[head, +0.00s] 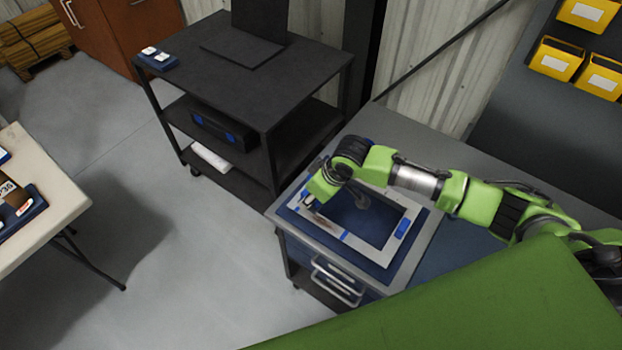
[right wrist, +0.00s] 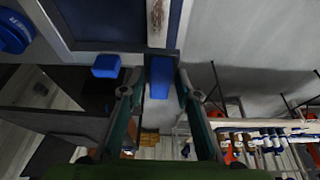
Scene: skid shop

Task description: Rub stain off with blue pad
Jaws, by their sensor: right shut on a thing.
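A pale frame (head: 405,226) with a dark opening lies on a blue mat (head: 378,270) on the workbench. A brown stain (head: 325,222) marks the frame's near-left side. It also shows at the top of the right wrist view as a brown streak (right wrist: 157,18). My right gripper (head: 308,202) is over the frame's left corner, beside the stain. In the right wrist view, my right gripper (right wrist: 158,84) is shut on the blue pad (right wrist: 160,78), which points toward the stained strip. I cannot tell if the pad touches the frame. My left gripper is not in view.
A second blue block (right wrist: 106,66) is left of the held pad in the wrist view. A black shelf cart (head: 270,95) stands behind and left of the bench. A pale table (head: 50,210) is at far left. Yellow bins (head: 556,58) hang at upper right. Open floor lies between the tables.

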